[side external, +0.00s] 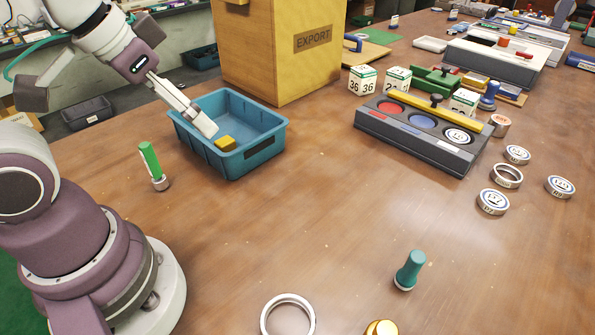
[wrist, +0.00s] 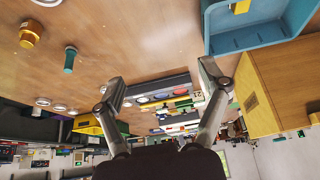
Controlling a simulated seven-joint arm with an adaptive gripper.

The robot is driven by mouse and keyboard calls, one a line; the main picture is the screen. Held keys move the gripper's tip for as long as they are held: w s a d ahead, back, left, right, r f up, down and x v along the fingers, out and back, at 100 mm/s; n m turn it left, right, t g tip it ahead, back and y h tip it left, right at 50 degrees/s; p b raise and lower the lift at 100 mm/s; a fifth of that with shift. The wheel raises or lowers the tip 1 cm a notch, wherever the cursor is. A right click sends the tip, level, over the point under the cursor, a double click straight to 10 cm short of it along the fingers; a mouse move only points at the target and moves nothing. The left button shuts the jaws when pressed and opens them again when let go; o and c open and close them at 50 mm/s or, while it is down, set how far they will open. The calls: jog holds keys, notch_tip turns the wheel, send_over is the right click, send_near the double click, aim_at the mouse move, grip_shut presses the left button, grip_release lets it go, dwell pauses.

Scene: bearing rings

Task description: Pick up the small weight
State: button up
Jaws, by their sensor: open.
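A brass-coloured round piece (side external: 381,327), which looks like the small weight, stands at the bottom edge of the side view, partly cut off. A gold piece in the upper left of the wrist view (wrist: 32,33) appears to be the same one. My gripper (wrist: 162,86) is open, with its two fingers spread wide and nothing between them. In the side view a pale finger of it reaches over the blue bin, far up and left of the brass piece. A yellow block (side external: 226,143) lies in the blue bin.
The blue bin (side external: 185,135) stands before the wooden EXPORT box (side external: 275,60). A metal ring (side external: 288,300) lies near the front edge. A dark tray (side external: 400,140) and several rings are at the right.

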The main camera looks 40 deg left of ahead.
jog(key=w+d+r+m+g+h, duration=0.1)
jog(key=w+d+m+g, duration=0.1)
jog(key=w+d+m, duration=0.5)
jog(key=m+g+y, duration=0.1)
jog(key=m+g, duration=0.3)
jog(key=m, duration=0.8)
send_over(387, 330)
notch_tip(387, 330, down, 11)
jog(key=shift+a+r, duration=0.15)
notch_tip(387, 330, down, 11)
jog(key=shift+r, duration=0.15)
jog(key=c, duration=1.3)
